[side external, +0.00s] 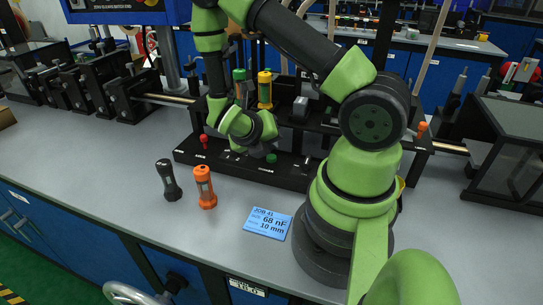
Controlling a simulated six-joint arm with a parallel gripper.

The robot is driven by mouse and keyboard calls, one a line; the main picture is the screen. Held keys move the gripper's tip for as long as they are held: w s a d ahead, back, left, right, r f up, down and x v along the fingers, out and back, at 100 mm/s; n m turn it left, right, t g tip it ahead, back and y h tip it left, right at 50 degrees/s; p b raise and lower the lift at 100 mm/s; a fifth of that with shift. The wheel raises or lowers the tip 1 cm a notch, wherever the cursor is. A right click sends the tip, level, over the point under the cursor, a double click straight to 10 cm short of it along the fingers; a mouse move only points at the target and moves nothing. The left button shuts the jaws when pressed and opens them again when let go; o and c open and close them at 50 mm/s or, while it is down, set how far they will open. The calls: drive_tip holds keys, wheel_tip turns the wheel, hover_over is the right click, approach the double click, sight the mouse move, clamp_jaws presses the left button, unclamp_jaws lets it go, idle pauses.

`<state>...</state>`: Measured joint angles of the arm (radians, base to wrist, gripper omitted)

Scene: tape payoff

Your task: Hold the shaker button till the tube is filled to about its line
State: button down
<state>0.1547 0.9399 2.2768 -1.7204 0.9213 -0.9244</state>
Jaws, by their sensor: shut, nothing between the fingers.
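My gripper (228,153) is low over the black panel (190,157) at the back of the bench, beneath my green wrist. It looks shut and empty, but its fingertips are small and dark against the panel. A green button (271,158) is on the panel just right of the wrist, and a small red knob (204,140) is to its left. I cannot tell whether the gripper touches a button. A green-topped tube (240,88) and a yellow tube (264,89) stand upright behind the wrist. Fill levels and any line are too small to read.
A black bottle (168,180) and an orange bottle (205,187) stand upright on the grey bench in front. A blue card (268,222) reading "JOB 41", "68 nF" and "10 mm" lies beside my base. Black machines stand at both sides. The left front bench is clear.

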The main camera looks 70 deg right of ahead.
sight(269, 156)
drive_tip(key=shift+f, duration=0.15)
idle(0.3)
drive_tip(key=shift+f, duration=0.25)
drive_tip(key=shift+f, duration=0.45)
idle(0.6)
drive_tip(key=shift+r, duration=0.1)
idle(1.7)
drive_tip(key=shift+r, duration=0.8)
drive_tip(key=shift+r, duration=2.5)
